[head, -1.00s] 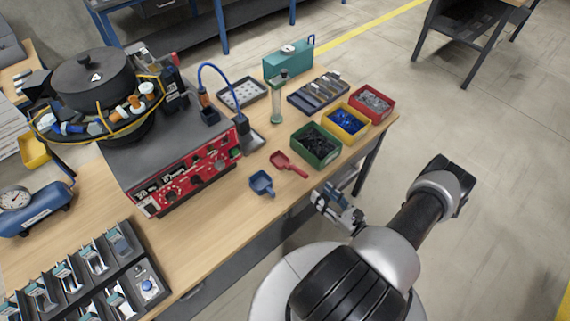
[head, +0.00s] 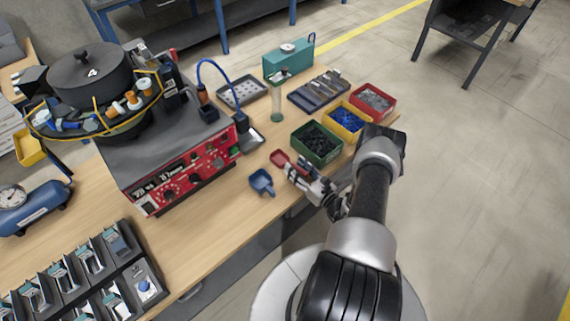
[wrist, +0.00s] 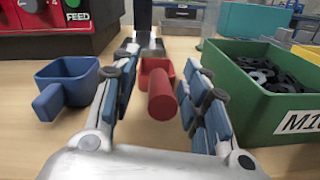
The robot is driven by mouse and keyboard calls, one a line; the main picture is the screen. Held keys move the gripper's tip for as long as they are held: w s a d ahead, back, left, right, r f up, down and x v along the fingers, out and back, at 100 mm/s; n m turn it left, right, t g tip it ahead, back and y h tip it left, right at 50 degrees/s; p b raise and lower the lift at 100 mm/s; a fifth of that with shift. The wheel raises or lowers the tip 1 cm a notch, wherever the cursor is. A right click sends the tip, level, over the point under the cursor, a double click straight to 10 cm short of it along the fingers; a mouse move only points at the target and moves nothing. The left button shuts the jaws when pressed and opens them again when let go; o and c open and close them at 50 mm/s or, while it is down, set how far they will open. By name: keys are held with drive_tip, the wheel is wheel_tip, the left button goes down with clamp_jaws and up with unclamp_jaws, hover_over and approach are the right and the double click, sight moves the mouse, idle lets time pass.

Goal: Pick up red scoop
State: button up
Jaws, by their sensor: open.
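The red scoop (head: 278,157) lies on the wooden bench between a blue scoop and a green bin; my gripper partly covers it in the head view. In the wrist view the red scoop (wrist: 161,96) shows its round handle pointing toward me, with its cup behind. My gripper (head: 293,170) is at the bench's front edge, low over the top. In the wrist view my gripper (wrist: 159,82) is open, with one finger on each side of the handle. I see gaps between the handle and both fingers.
The blue scoop (head: 261,183) sits close on the left, also in the wrist view (wrist: 66,82). The green bin (head: 317,143) of dark parts stands close on the right. Yellow (head: 346,118) and red (head: 374,100) bins stand beyond it. The red-fronted feeder unit (head: 185,176) is farther left.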

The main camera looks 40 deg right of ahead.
drive_tip(key=shift+w, duration=0.1)
clamp_jaws()
idle(0.5)
